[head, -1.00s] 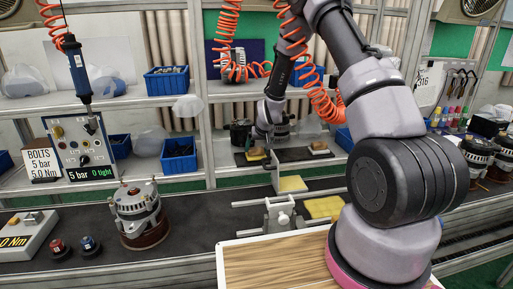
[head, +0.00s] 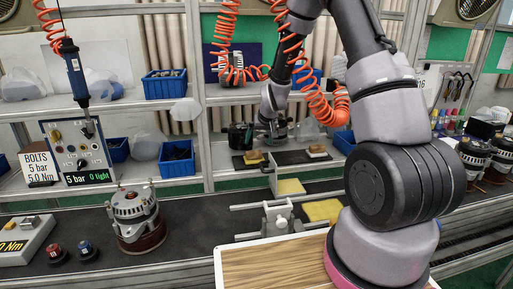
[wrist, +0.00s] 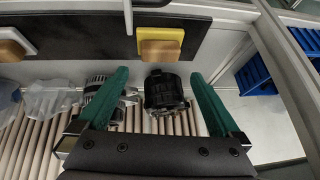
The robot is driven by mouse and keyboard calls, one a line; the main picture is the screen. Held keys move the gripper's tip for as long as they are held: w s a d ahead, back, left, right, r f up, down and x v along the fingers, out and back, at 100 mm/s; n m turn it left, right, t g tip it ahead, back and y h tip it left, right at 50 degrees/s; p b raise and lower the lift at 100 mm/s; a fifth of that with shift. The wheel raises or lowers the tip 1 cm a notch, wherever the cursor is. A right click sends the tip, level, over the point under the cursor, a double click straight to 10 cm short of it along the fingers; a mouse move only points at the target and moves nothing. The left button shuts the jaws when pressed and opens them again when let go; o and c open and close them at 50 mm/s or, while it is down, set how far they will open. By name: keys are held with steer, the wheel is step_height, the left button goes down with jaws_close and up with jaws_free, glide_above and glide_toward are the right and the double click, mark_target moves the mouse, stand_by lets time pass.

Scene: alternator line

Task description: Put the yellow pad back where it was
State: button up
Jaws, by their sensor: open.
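A yellow pad (wrist: 172,37) lies on a dark board in the wrist view, with a wooden block (wrist: 159,50) on it. It appears to be the small yellow pad (head: 253,155) on the left dark mat of the back shelf in the head view. Two other yellow pads show in the head view: one on the small stand (head: 290,187) and one on the bench (head: 323,210). My gripper (wrist: 160,74) is open and empty. Its green fingers are apart from the pad, which lies beyond their tips. In the head view my gripper's fingers are hard to make out.
A black cylindrical part (wrist: 164,91) shows between my fingers in the wrist view. A second wooden block (wrist: 12,46) lies on the board to the left. In the head view a metal clamp fixture (head: 279,216) and an alternator (head: 137,215) stand on the bench, with blue bins (head: 178,158) behind.

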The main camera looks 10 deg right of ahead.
steer(key=s+d+r, duration=0.1)
steer(key=s+r, duration=0.3)
steer(key=r, duration=0.3)
steer(key=s+d+r+m, duration=0.1)
steer(key=s+r, duration=0.3)
steer(key=r, duration=0.3)
steer(key=s+d+r, duration=0.1)
steer(key=s+r, duration=0.3)
steer(key=r, duration=0.3)
steer(key=s+r+m, duration=0.1)
steer(key=s+r, duration=0.2)
steer(key=s, duration=0.4)
steer(key=s+d+r+m, duration=0.1)
steer(key=s+r, duration=0.3)
steer(key=s, duration=0.3)
steer(key=s+r+m+t, duration=0.1)
steer(key=s+r, duration=0.2)
steer(key=s, duration=0.5)
steer(key=shift+d+r+y, duration=0.4)
steer(key=shift+w, duration=0.1)
steer(key=shift+c, duration=0.3)
